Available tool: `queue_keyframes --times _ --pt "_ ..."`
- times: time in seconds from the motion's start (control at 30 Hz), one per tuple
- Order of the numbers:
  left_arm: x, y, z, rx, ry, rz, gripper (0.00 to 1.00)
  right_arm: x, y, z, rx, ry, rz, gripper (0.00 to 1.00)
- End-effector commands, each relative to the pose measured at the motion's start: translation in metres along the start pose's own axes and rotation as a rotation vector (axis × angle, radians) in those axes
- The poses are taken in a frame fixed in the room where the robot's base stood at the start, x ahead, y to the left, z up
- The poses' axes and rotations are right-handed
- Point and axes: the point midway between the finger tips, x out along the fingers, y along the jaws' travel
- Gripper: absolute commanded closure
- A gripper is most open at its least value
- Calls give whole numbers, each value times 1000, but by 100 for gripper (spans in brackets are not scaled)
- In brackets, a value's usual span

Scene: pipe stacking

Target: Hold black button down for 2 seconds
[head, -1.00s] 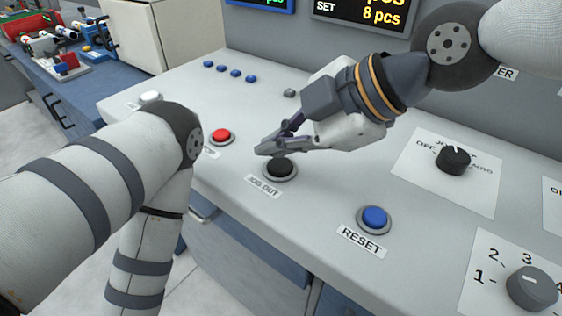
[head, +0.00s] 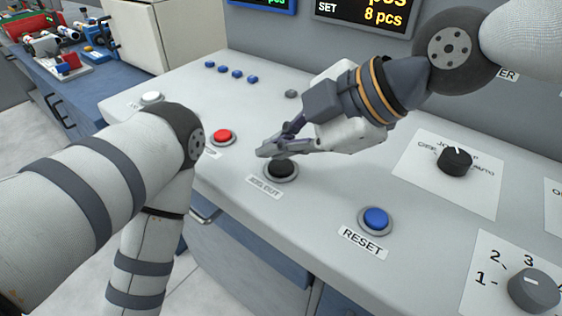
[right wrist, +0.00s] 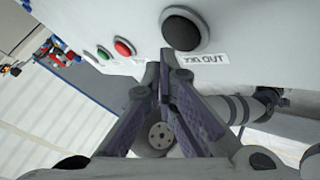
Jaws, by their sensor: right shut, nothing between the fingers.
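The black button (head: 281,169) sits in a grey ring on the sloping light grey panel, above a "JOG OUT" label. It also shows large near the top of the right wrist view (right wrist: 182,31). My right gripper (head: 266,150) is shut and empty. Its fingertips are close to the button's far edge in the head view and cover a little of it. In the right wrist view the fingertips (right wrist: 166,58) lie beside the button's ring. I cannot tell whether they touch. The button's cap looks raised. My left gripper is out of view; only its arm shows.
A red button (head: 223,137) lies left of the black one, and a blue RESET button (head: 376,219) lies to the right. Rotary knobs (head: 455,160) are farther right. The panel between the buttons is clear.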

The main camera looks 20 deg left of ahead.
Motion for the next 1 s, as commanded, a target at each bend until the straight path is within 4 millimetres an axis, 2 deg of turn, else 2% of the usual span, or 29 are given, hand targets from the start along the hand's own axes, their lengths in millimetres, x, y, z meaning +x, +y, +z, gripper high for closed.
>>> queue_keyframes --times 1.0 --pt "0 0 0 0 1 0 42 6 -4 5 0 0 0 100"
